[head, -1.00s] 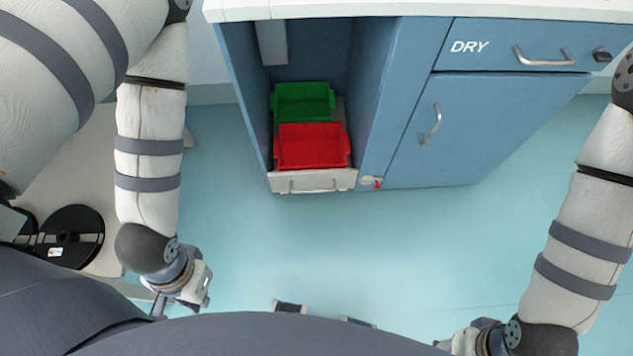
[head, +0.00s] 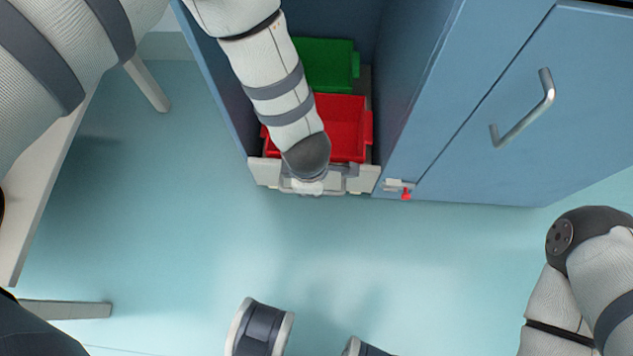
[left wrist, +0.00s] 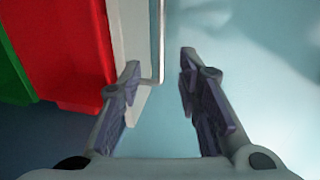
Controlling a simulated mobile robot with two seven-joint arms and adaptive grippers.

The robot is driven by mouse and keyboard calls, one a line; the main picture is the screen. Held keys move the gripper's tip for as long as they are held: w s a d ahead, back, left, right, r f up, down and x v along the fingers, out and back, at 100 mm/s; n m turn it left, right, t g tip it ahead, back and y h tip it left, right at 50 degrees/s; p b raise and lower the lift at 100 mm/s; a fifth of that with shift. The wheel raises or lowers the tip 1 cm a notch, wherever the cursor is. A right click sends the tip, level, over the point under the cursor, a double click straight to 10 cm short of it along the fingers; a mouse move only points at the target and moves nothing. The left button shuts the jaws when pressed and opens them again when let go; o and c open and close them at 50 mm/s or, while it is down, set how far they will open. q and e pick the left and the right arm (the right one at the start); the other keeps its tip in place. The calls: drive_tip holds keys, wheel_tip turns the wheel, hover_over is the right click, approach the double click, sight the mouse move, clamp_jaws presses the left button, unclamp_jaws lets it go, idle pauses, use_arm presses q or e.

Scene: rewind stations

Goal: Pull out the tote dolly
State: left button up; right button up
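The tote dolly (head: 368,178) is a low white-fronted carrier at the bottom of the open cabinet bay. It bears a red tote (head: 347,125) in front and a green tote (head: 325,62) behind. My left gripper (head: 318,186) is at its front, and my forearm hides part of the red tote. In the left wrist view the dolly's white front (left wrist: 130,35) and its metal bar handle (left wrist: 161,40) show. My left gripper (left wrist: 160,68) is open, its fingers on either side of the handle. My right arm is at the lower right; its gripper is out of view.
Blue cabinet walls (head: 420,90) flank the bay closely. A white catch with a red tab (head: 405,193) sits at the bay's right lower edge. A door handle (head: 530,112) sticks out at right. A white table (head: 50,180) stands at left. The floor before the dolly is clear.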

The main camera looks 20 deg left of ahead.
use_arm(q)
drive_tip(key=f+b, duration=0.1)
drive_tip(key=f, duration=0.2)
drive_tip(key=w+f+b, duration=0.1)
drive_tip(key=f+b, duration=0.1)
drive_tip(key=f, duration=0.2)
drive_tip(key=w+f+b, duration=0.1)
drive_tip(key=f+b, duration=0.1)
drive_tip(key=f, duration=0.2)
drive_tip(key=shift+a, duration=0.4)
use_arm(e)
drive_tip(key=shift+g, duration=0.6)
drive_tip(key=s+f, duration=0.1)
drive_tip(key=f, duration=0.1)
drive_tip(key=s+f, duration=0.1)
drive_tip(key=shift+s+f, duration=0.2)
drive_tip(key=shift+f, duration=0.15)
use_arm(q)
clamp_jaws()
